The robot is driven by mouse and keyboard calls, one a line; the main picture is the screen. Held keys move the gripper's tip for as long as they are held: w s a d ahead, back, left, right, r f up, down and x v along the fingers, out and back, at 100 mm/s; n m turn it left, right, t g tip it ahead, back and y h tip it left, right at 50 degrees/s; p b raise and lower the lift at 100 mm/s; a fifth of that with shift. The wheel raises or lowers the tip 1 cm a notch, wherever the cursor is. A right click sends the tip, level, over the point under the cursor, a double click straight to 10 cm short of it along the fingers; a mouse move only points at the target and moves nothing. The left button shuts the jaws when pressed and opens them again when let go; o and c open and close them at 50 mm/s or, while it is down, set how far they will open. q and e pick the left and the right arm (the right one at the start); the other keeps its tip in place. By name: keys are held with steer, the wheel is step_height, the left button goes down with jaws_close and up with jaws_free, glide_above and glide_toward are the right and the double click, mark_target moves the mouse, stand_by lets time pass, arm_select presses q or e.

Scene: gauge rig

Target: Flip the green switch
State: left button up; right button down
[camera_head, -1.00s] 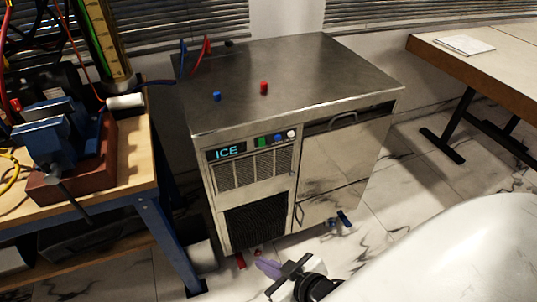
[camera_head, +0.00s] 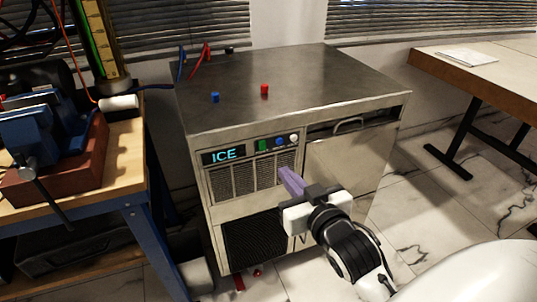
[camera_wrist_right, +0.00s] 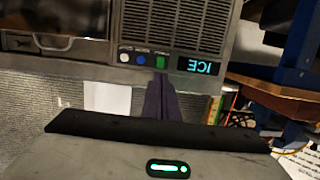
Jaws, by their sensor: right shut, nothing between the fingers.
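The green switch (camera_head: 263,145) is on the front control strip of the steel ice machine (camera_head: 300,118), right of the lit ICE display (camera_head: 223,155). A blue button (camera_head: 280,142) and a white button (camera_head: 293,138) sit to its right. My right gripper (camera_head: 284,174) has purple fingers, shut and empty, in front of the machine's grille, below and right of the switch in the head view. In the upside-down right wrist view, the fingertips (camera_wrist_right: 160,78) point at the green switch (camera_wrist_right: 160,61), which shows just past them. I cannot tell the gap. My left gripper is not in view.
A wooden workbench (camera_head: 125,165) with a blue vise (camera_head: 35,140) stands at the left. Small red (camera_head: 264,89) and blue (camera_head: 215,97) pieces stand on the machine's top. A table (camera_head: 480,75) is at the right. The space before the panel looks clear.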

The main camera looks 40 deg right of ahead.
mark_target(263, 148)
steer(key=b+x, duration=0.1)
steer(key=x, duration=1)
steer(key=shift+b, duration=0.3)
steer(key=shift+w+d+f, duration=0.1)
steer(key=shift+w+f, duration=0.05)
steer(key=shift+w, duration=0.35)
